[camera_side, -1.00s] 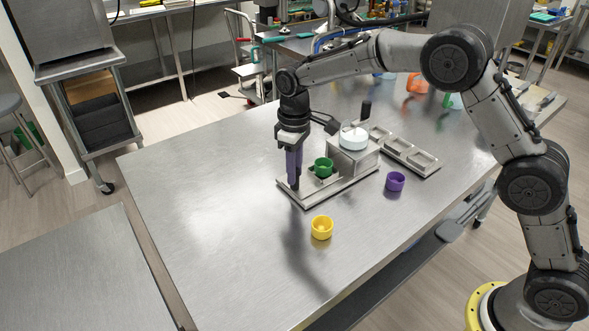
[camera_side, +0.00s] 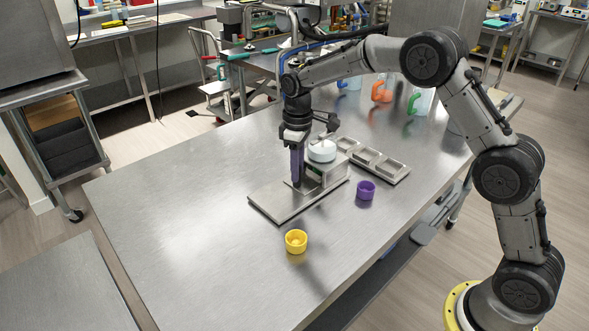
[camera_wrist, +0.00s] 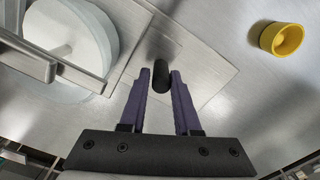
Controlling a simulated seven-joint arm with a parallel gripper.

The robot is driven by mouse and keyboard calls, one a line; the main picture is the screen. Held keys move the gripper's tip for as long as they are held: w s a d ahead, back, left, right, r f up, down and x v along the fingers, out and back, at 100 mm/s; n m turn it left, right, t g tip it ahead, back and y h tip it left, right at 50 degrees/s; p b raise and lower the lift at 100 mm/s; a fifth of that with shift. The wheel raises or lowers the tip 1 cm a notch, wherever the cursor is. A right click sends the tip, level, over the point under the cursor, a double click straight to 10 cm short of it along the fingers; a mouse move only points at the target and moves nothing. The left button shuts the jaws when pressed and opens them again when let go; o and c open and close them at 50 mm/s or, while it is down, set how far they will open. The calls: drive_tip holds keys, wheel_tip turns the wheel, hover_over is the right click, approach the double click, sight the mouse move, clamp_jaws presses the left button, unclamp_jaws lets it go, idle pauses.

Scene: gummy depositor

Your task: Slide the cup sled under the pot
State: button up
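The pot (camera_side: 322,151) is a white round vessel on a grey metal stand; it also fills the upper left of the wrist view (camera_wrist: 95,45). My gripper (camera_side: 297,182) points down just left of the pot, above the metal base plate (camera_side: 270,205). In the wrist view, my purple fingers (camera_wrist: 160,78) lie close on both sides of a black upright handle (camera_wrist: 161,74), apparently the cup sled's. The sled's body is mostly hidden by my gripper and the stand. The green cup does not show now.
A yellow cup (camera_side: 296,241) stands on the steel table in front of the plate. A purple cup (camera_side: 366,190) stands right of the stand. A grey tray with square wells (camera_side: 375,162) lies behind it. The table's left side is clear.

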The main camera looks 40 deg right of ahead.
drive_tip(key=o, duration=0.4)
drive_tip(key=shift+d, duration=0.15)
wheel_tip(320, 180, up, 14)
idle(0.4)
